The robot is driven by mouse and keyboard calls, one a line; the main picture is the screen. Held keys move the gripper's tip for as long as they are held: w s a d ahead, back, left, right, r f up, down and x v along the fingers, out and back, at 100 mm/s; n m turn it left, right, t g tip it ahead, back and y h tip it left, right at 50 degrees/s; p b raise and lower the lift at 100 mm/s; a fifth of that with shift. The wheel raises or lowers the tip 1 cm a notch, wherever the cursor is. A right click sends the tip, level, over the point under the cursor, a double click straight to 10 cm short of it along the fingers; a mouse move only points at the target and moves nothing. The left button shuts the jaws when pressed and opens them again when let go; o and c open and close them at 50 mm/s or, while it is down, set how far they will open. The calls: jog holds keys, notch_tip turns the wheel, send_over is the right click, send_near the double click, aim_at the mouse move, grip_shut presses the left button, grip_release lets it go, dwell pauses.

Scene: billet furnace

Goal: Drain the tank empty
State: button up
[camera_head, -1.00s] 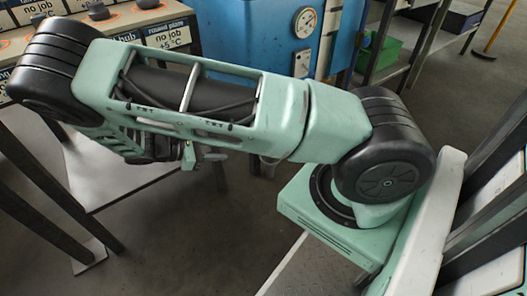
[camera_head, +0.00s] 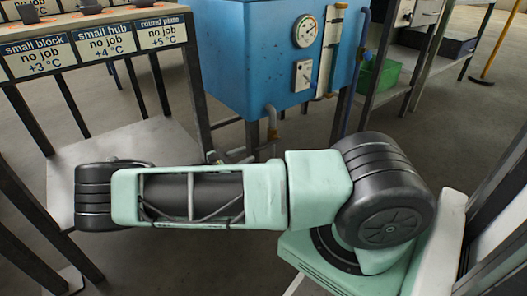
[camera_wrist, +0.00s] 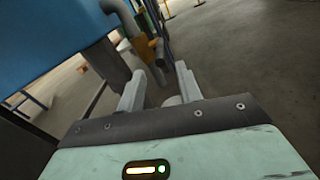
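The blue tank (camera_head: 235,60) stands on dark legs at the back centre of the head view. Its front carries a round dial gauge (camera_head: 305,27), a white box with a small dial (camera_head: 302,75) and an upright sight tube (camera_head: 330,50); the liquid level is too small to read. A bent drain pipe (camera_head: 271,112) comes out low on its front. In the wrist view, the tank (camera_wrist: 45,45) is at upper left, with the grey pipe (camera_wrist: 120,14) and an orange valve part (camera_wrist: 146,48) beyond the fingertips. My gripper (camera_wrist: 158,82) is open, its fingers apart, not visibly touching the valve.
At left is a rack (camera_head: 100,45) with labelled places reading "no job" and a pale lower shelf (camera_head: 130,150). At right, shelving holds a green bin (camera_head: 378,76). Grey floor (camera_wrist: 240,60) is clear on the right of the wrist view.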

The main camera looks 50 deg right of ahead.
aim_at(264, 147)
jog(key=b+x, duration=0.2)
jog(key=x, duration=0.5)
jog(key=shift+s+d+f, duration=0.1)
jog(key=shift+d+f, duration=0.05)
jog(key=shift+d, duration=0.15)
jog(key=shift+s+d+b, duration=0.1)
jog(key=shift+d+b, duration=0.2)
jog(key=shift+d, duration=0.3)
grip_shut()
